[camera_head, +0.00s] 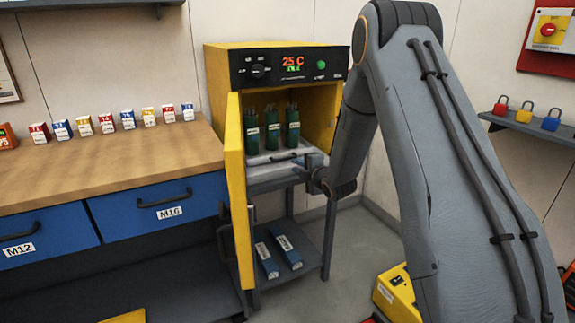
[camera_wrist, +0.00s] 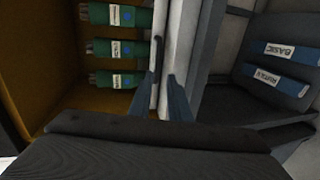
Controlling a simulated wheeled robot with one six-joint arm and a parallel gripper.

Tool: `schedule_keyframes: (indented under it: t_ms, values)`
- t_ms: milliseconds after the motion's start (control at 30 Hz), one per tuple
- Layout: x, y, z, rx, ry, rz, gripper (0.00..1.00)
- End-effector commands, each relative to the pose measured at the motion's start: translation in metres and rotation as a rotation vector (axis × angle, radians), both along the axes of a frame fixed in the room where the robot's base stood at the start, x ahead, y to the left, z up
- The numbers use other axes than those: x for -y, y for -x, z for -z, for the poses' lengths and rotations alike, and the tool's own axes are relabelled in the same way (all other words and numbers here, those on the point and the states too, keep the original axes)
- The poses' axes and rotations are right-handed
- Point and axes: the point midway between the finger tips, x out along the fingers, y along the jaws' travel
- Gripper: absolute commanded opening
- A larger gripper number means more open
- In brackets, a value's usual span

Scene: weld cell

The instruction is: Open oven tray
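The yellow oven (camera_head: 275,47) stands with its door (camera_head: 235,190) swung open to the left. Its grey tray (camera_head: 262,160) sits at the bottom of the chamber, with a dark bar handle (camera_head: 287,156) on its front. Three green canisters (camera_head: 272,128) stand on the tray. In the wrist view the handle (camera_wrist: 158,62) lies just ahead of the fingers. My gripper (camera_wrist: 172,85) is at the tray front, close to the handle; contact is unclear.
A wood-topped workbench (camera_head: 110,163) with blue drawers and several small labelled boxes stands left of the oven. Blue packs (camera_head: 287,251) lie on the oven stand's lower shelf. A yellow case (camera_head: 397,290) is on the floor at right.

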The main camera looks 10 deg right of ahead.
Motion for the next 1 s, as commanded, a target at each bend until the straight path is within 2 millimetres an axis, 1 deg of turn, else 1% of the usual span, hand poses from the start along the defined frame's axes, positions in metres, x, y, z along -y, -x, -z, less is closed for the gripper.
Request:
schedule_keyframes:
  t_ms: [100,167,267,500,633,800,1000]
  values:
    - [-0.002,-0.007,0.001,0.044,0.026,-0.024,0.17]
    - [-0.003,-0.01,0.002,0.05,0.03,-0.028,0.17]
    - [-0.006,-0.021,0.004,0.05,0.031,-0.028,0.17]
    - [-0.016,-0.056,0.012,0.049,0.029,-0.027,0.17]
    - [-0.019,-0.07,0.015,0.048,0.028,-0.026,0.17]
    - [-0.021,-0.078,0.017,0.047,0.029,-0.025,0.17]
    - [-0.022,-0.079,0.017,0.046,0.029,-0.025,0.17]
